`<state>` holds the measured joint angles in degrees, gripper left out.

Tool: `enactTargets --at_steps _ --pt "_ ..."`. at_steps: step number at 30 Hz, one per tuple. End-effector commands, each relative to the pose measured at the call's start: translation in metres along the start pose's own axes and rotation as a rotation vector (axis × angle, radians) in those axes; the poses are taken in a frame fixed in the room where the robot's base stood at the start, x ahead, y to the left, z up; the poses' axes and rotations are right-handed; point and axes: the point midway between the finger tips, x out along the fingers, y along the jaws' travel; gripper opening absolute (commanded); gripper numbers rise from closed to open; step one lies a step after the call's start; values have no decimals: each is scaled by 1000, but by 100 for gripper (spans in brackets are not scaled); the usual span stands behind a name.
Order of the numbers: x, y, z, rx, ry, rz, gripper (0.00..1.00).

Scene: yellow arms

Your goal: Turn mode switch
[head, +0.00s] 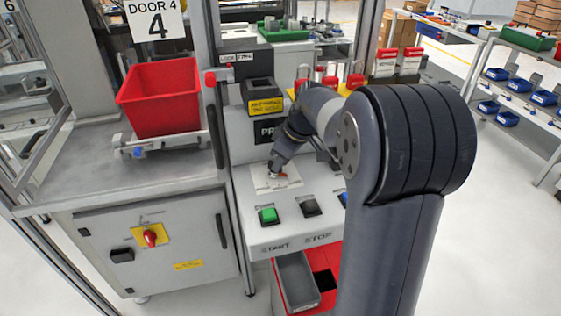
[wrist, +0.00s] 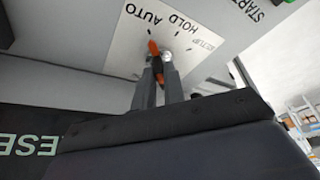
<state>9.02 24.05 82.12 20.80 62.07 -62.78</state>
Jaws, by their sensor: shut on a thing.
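The mode switch is a small orange lever (wrist: 153,48) on a white plate (wrist: 120,48) marked AUTO, HOLD and SETUP. My gripper (wrist: 158,72) is shut on the lever, one finger on each side of it. In the wrist view the lever's upper end leans up and left, toward the AUTO side. Its exact position against the marks is hard to tell. In the head view my gripper (head: 274,169) reaches down onto the white plate (head: 291,183) on the sloped grey panel, hiding most of the switch.
A green START button (head: 268,215) and a black button (head: 309,207) sit in front of the plate. A blue button is partly behind my arm. A red bin (head: 160,97) stands on the left. Padlocks (head: 303,78) hang behind. A grey tray (head: 297,281) is below the panel.

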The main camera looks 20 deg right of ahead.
Motion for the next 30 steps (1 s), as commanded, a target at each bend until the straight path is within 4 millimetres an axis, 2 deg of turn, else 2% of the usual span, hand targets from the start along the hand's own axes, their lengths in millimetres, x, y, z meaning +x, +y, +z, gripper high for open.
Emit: enactTargets --at_steps 7,8,15,24,26,30 --pt "0 0 0 -2 0 1 0" --pt "0 0 0 -2 0 1 13" --pt "0 0 0 -1 0 1 33" --pt "-4 0 0 -1 1 3 33" --pt "-10 1 0 -1 2 4 33" --pt "-34 1 0 -2 2 6 33"
